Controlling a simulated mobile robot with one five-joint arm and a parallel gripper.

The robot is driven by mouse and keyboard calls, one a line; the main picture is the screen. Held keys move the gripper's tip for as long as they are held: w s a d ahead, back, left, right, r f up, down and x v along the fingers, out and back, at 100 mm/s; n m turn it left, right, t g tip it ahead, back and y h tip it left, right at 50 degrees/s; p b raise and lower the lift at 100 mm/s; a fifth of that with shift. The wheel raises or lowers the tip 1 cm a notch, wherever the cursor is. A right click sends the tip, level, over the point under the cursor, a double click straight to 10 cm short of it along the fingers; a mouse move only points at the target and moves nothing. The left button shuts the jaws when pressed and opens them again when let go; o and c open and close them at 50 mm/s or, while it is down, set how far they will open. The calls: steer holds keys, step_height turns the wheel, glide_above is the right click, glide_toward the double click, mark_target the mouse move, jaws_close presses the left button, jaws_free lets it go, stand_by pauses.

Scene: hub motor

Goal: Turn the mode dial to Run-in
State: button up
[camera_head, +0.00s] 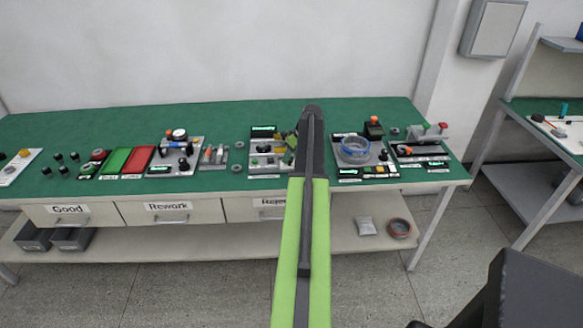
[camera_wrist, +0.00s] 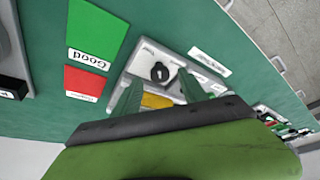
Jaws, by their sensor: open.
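In the wrist view a black rotary knob (camera_wrist: 160,72) stands on a light grey panel (camera_wrist: 140,66) on the green bench. It may be the mode dial; its markings are too small to read. My gripper (camera_wrist: 160,95) is open, with its two green fingers reaching toward this panel. A yellow block (camera_wrist: 157,101) shows between the fingers. No contact with the knob is visible. In the head view my gripper (camera_head: 312,112) is over the bench, its fingers hidden.
The green bench (camera_head: 220,117) holds several other stations, including one with a blue ring (camera_head: 355,150) right of my arm. Green (camera_head: 117,160) and red (camera_head: 138,158) pads lie to the left. A wall (camera_head: 220,50) stands behind. The bench's back strip is mostly clear.

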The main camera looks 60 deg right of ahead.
steer(key=shift+b+x, duration=0.3)
steer(key=shift+x, duration=0.6)
steer(key=shift+r, duration=0.1)
